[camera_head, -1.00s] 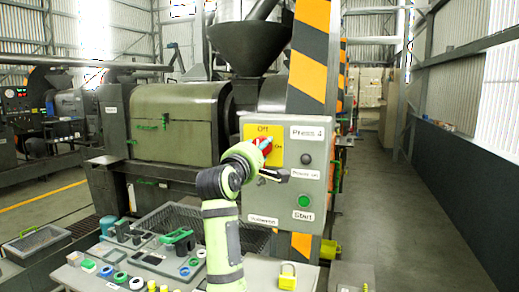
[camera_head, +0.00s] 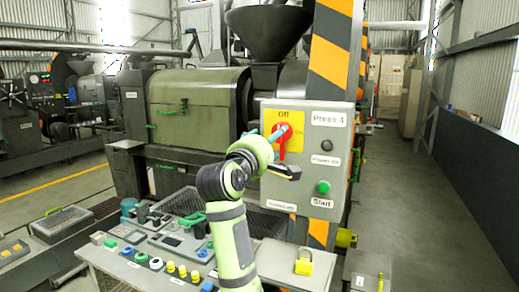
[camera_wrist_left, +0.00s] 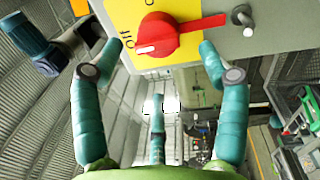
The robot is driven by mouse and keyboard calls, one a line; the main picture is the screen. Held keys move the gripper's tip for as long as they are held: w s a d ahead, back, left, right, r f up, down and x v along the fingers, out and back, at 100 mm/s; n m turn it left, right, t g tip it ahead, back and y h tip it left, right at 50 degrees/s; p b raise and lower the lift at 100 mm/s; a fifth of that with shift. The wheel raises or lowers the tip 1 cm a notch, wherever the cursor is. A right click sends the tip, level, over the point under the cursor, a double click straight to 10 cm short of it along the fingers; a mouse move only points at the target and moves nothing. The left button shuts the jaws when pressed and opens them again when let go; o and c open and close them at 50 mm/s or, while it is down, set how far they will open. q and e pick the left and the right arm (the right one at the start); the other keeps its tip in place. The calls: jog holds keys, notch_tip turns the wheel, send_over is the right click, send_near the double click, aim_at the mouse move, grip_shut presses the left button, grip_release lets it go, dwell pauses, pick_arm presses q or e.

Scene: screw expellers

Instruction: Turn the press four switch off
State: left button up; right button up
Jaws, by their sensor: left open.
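The press four switch is a red rotary knob (camera_head: 282,143) on a yellow plate on the grey box labelled Press 4. Its long handle points down, and the opposite end points up at the Off label (camera_head: 284,114). In the left wrist view the red knob (camera_wrist_left: 168,33) has its white mark towards the Off lettering at left, and its handle extends right. My left gripper (camera_wrist_left: 160,50) is open with teal fingers spread just short of the knob; I see no clear contact. In the head view the gripper (camera_head: 273,135) is left of the knob, partly covering the plate. My right gripper is not visible.
The grey control box also carries a green Start button (camera_head: 323,187) and a dark round knob (camera_head: 325,146). A yellow padlock (camera_head: 304,262) lies on the desk below. A control desk (camera_head: 160,262) with several buttons stands at front left. The aisle floor at right is clear.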

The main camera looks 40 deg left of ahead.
pick_arm(q)
jog(key=v, duration=0.6)
jog(key=shift+s, duration=0.3)
